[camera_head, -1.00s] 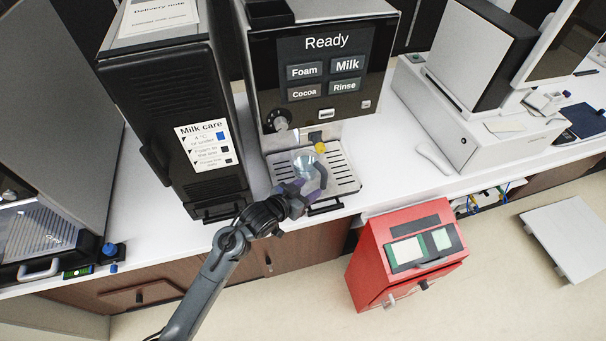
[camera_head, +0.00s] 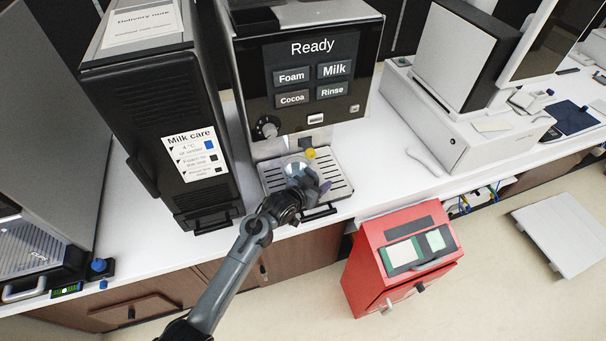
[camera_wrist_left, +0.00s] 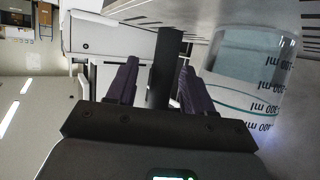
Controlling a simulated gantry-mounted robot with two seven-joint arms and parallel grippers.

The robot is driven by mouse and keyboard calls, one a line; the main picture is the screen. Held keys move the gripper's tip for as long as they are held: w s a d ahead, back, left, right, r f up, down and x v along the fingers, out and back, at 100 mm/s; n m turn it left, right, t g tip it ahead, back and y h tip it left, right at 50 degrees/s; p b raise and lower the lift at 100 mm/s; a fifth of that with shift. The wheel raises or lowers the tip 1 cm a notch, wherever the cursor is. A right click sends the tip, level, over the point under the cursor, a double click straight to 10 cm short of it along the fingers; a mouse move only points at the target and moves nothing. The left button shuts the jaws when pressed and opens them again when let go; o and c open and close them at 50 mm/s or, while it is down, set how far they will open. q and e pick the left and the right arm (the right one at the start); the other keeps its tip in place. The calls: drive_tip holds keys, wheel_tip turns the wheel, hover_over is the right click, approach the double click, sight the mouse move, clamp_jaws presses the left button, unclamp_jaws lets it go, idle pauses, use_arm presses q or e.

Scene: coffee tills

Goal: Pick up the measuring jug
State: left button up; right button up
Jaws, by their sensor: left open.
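The measuring jug (camera_head: 292,163) is a clear vessel on the coffee machine's drip tray (camera_head: 342,180), partly hidden by my left gripper. In the left wrist view the jug (camera_wrist_left: 240,65) is at the right, with ml markings on its side, just beside one finger. My left gripper (camera_head: 313,180) is at the front of the tray. In the wrist view its two purple fingers (camera_wrist_left: 153,85) are apart, with a dark upright bar (camera_wrist_left: 165,68) between them. I cannot tell whether this bar is the jug's handle or the tray's. My right gripper is not in view.
The coffee machine (camera_head: 365,100) stands behind the jug, its spout above the tray. A black milk unit (camera_head: 150,110) stands close on the left. A red box (camera_head: 375,275) stands below the counter's front edge.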

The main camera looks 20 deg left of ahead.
use_arm(q)
drive_tip(key=shift+w+d+f, duration=0.1)
drive_tip(key=shift+w+f, duration=0.1)
drive_tip(key=shift+w, duration=0.2)
drive_tip(key=shift+c, duration=0.3)
clamp_jaws()
drive_tip(key=shift+r, duration=0.1)
